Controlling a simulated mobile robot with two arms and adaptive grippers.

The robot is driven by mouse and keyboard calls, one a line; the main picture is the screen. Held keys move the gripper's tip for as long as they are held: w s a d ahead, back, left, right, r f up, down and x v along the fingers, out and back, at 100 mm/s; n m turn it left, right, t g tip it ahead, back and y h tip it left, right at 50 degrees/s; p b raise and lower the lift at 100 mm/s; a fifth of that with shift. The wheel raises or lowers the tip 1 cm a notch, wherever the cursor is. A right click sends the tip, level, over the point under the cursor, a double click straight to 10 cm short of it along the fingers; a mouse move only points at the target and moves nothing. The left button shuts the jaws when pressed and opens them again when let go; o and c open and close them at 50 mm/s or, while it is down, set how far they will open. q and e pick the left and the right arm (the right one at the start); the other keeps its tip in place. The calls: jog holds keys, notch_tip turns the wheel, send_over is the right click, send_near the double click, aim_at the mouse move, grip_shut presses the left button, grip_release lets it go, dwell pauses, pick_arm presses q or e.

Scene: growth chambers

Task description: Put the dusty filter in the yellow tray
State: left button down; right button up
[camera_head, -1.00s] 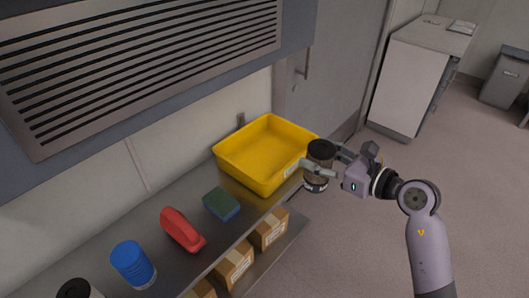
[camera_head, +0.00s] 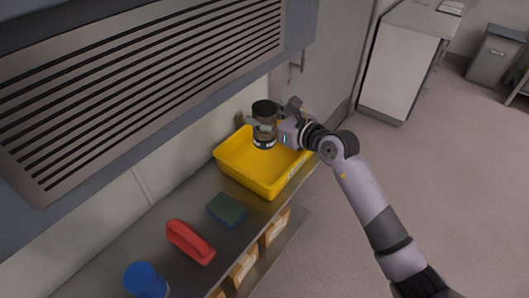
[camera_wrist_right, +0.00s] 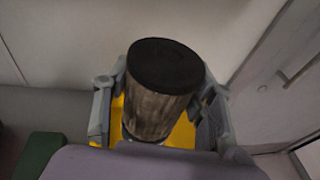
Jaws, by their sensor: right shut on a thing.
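The dusty filter (camera_head: 264,122) is a dark cylinder with a black top and a brownish, streaked side. My right gripper (camera_head: 262,127) is shut on it and holds it upright over the yellow tray (camera_head: 243,172), near the tray's back part. In the right wrist view the filter (camera_wrist_right: 158,95) stands between the two grey fingers of the gripper (camera_wrist_right: 160,110), with yellow showing behind it. The tray sits on the grey shelf, and no other thing shows inside it. My left gripper is not in view.
A green and blue sponge (camera_head: 227,209), a red brush-like item (camera_head: 190,241) and a blue-lidded container (camera_head: 146,280) stand on the shelf left of the tray. Cardboard boxes (camera_head: 243,266) sit on a lower level. A vented panel (camera_head: 150,80) overhangs the shelf.

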aim_at(264, 140)
notch_tip(264, 140, down, 8)
jog(key=shift+f+b, duration=0.2)
jog(key=shift+b, duration=0.25)
jog(key=shift+f+b, duration=0.8)
jog(key=shift+f, duration=1.8)
jog(key=shift+f, duration=0.1)
jog(key=o, duration=1.3)
jog(key=shift+f, duration=0.1)
jog(key=shift+c, duration=0.2)
jog(key=shift+r, duration=0.25)
jog(key=v, duration=1.2)
jog(key=shift+f, duration=0.1)
